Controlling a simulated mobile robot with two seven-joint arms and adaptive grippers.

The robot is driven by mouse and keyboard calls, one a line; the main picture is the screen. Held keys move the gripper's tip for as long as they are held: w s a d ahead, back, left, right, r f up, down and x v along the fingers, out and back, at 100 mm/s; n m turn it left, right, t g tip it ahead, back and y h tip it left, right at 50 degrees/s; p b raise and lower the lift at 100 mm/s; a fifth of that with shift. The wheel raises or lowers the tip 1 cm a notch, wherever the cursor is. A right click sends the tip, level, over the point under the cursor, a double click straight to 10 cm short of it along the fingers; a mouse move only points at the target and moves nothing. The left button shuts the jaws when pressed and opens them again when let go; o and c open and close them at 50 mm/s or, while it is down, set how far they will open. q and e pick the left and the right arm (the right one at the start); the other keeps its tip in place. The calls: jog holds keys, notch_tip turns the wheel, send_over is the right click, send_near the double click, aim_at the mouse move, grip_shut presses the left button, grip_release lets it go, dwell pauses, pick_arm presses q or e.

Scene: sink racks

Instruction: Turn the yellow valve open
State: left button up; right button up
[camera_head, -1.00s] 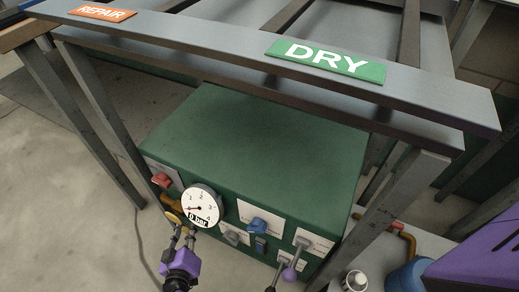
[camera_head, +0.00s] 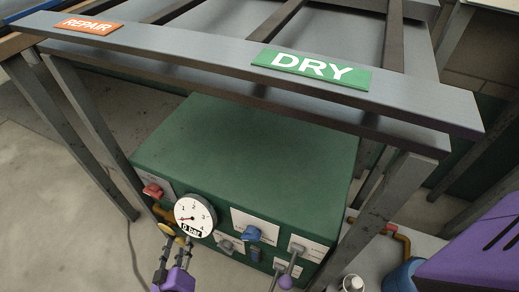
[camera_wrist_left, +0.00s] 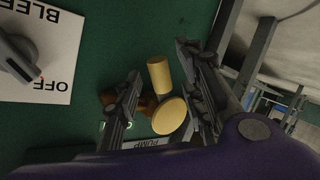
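The yellow valve (camera_head: 165,230) is at the lower left of the green box's front panel, left of and below the round gauge, in the head view. My left gripper (camera_head: 175,246) is just in front of it, reaching up from the bottom. In the left wrist view my left gripper (camera_wrist_left: 163,90) is open. A yellow cylinder (camera_wrist_left: 159,76) and a yellow disc (camera_wrist_left: 169,115) show between its fingers. The disc looks close to the right finger; I cannot tell if they touch. The gauge (camera_head: 195,214) has its needle near zero and reads 0 bar.
The panel carries a red knob (camera_head: 153,190), a blue knob (camera_head: 251,233) and a grey lever (camera_head: 293,263). A grey handle beside BLEED OFF lettering (camera_wrist_left: 17,57) shows in the wrist view. A metal rack (camera_head: 235,62) stands over the box. A purple object (camera_head: 470,250) is at right.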

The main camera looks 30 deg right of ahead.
pick_arm(q)
jog(key=v, duration=0.9)
jog(key=shift+s, duration=0.2)
jog(key=shift+a, duration=0.15)
